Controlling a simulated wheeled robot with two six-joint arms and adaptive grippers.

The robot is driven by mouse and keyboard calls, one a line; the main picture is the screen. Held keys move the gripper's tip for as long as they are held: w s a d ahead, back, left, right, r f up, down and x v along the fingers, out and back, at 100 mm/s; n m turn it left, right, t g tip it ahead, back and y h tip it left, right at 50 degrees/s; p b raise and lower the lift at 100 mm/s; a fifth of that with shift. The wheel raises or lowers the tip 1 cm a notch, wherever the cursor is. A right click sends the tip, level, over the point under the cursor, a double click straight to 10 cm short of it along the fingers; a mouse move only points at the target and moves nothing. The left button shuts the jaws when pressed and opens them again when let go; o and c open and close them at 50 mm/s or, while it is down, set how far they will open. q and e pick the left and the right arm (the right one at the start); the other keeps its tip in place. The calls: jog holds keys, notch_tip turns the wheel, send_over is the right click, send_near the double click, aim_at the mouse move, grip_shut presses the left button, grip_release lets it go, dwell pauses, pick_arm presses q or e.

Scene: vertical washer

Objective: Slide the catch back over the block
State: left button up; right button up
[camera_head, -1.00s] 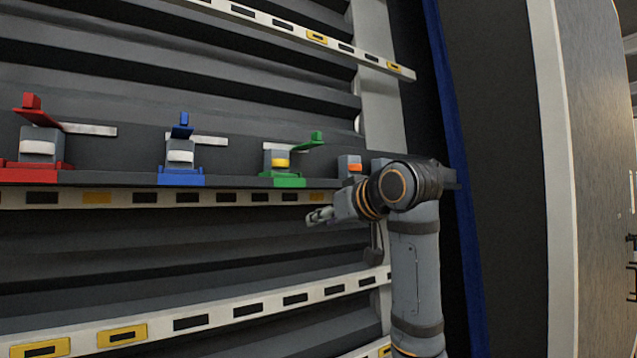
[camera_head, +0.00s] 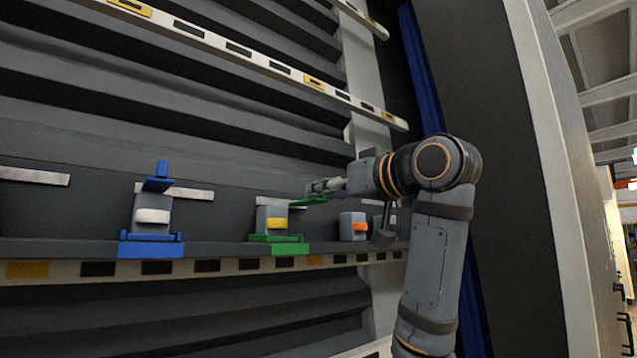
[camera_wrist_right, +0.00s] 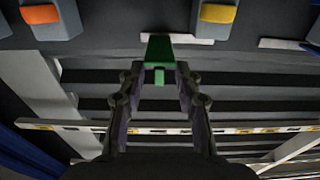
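The green catch (camera_head: 309,201) sits on a pale rail, to the right of the grey block with a yellow band (camera_head: 274,221) on a green base (camera_head: 282,245). My right gripper (camera_head: 318,187) is at the catch and partly covers it. In the right wrist view, the green catch (camera_wrist_right: 158,58) lies between the fingertips of my right gripper (camera_wrist_right: 158,72). The yellow-banded block (camera_wrist_right: 217,14) shows at the top there. My left gripper is not in view.
A blue catch (camera_head: 158,183) stands over a white-banded block (camera_head: 152,215) to the left. A smaller grey block with an orange band (camera_head: 353,226) is close on the right, below my right arm. Slotted pale bars cross above and below the ledge.

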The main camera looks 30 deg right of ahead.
jog(key=shift+w+r+p, duration=0.15)
jog(key=shift+w+p, duration=0.15)
jog(key=shift+w, duration=0.65)
jog(key=shift+a, duration=0.1)
jog(key=shift+w, duration=0.1)
grip_shut()
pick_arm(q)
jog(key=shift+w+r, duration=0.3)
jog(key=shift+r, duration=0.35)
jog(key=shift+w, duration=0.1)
